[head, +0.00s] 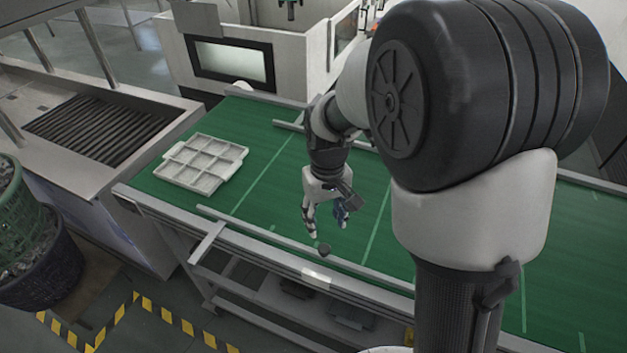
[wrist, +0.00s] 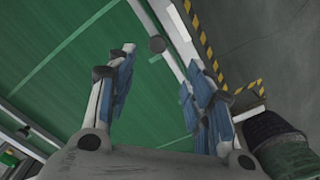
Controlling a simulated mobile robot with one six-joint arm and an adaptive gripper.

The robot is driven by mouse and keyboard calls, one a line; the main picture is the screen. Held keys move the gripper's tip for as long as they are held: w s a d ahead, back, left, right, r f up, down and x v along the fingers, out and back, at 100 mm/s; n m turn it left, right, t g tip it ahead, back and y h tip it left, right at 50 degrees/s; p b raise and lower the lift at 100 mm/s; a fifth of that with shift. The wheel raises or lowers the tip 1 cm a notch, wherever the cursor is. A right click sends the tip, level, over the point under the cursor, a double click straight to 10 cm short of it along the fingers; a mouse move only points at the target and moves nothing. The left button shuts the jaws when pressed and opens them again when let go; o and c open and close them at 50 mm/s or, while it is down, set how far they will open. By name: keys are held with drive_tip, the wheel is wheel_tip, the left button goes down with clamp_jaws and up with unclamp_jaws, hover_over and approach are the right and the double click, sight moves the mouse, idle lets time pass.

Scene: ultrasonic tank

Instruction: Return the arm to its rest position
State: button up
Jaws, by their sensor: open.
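My gripper (head: 325,218) hangs over the near edge of the green table (head: 270,185), fingers pointing down. In the wrist view my gripper (wrist: 160,85) has its two blue-padded fingers spread wide apart with nothing between them. The upper arm and elbow fill the right part of the head view and hide part of the table behind. A small dark round knob (head: 324,249) sits at the table's near rail, just below the fingers in the picture. It also shows in the wrist view (wrist: 156,44), beyond the fingertips. I cannot tell how high the fingers are above the table.
A white compartment tray (head: 203,163) lies on the table's left part, apart from my gripper. Raised rails (head: 300,244) run along the table edges. A dark basket (head: 42,262) with a green one in it stands at the left. A white machine (head: 240,60) stands behind.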

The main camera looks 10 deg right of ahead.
drive_tip(key=shift+r, duration=0.1)
drive_tip(key=s+r+m+t+b, duration=0.1)
drive_tip(key=s+r+t+b, duration=0.1)
drive_tip(key=s, duration=0.8)
drive_tip(key=s+d+r+t+b, duration=0.1)
drive_tip(key=s+r+b, duration=0.4)
drive_tip(key=s, duration=0.5)
drive_tip(key=shift+r+m+t, duration=0.4)
drive_tip(key=shift+t, duration=0.4)
drive_tip(key=shift+c, duration=0.4)
